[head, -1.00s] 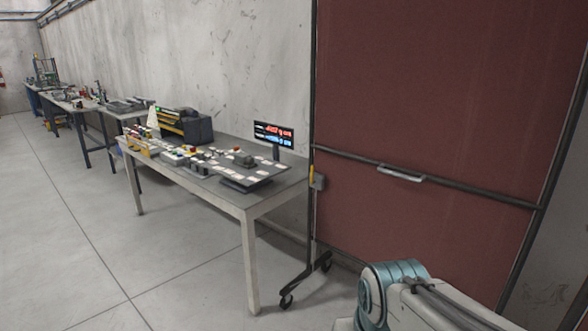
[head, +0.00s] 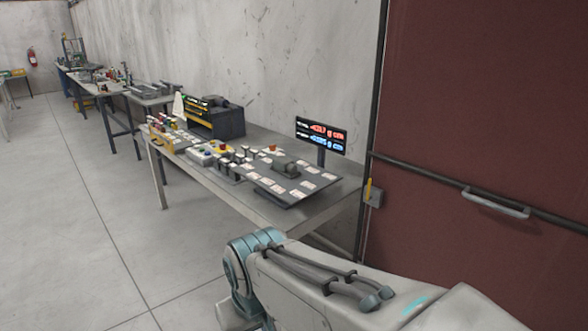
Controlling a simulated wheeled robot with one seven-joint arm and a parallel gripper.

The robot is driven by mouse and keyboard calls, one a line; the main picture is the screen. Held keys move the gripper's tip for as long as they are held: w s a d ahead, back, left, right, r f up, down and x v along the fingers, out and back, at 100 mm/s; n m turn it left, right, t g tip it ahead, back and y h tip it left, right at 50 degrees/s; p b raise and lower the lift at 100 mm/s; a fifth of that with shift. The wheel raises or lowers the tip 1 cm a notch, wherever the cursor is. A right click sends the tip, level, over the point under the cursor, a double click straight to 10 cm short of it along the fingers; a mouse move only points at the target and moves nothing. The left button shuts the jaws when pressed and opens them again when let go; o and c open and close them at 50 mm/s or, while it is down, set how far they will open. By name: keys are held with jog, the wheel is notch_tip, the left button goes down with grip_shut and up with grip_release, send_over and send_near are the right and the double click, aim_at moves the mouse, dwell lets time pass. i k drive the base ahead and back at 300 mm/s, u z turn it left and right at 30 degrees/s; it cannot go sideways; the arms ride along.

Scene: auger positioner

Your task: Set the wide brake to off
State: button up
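A grey table stands at the middle of the head view, against the wall, with a control panel (head: 262,184) on it. The panel carries several small switches, knobs and white labels, and a dark grey motor-like block (head: 287,167) sits on its right part. A display (head: 321,136) with red and blue digits stands behind it. I cannot tell which small control is the wide brake, nor its setting. My arm reaches in from the lower right, in front of the table. My gripper is not in view.
A dark box (head: 214,119) with yellow parts stands at the back of the table. More benches (head: 148,97) line the wall farther back. The floor (head: 60,240) at left is clear.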

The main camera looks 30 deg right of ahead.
aim_at(368, 197)
jog(key=z, duration=0.6)
jog(key=i, duration=1.3)
jog(key=z, duration=0.85)
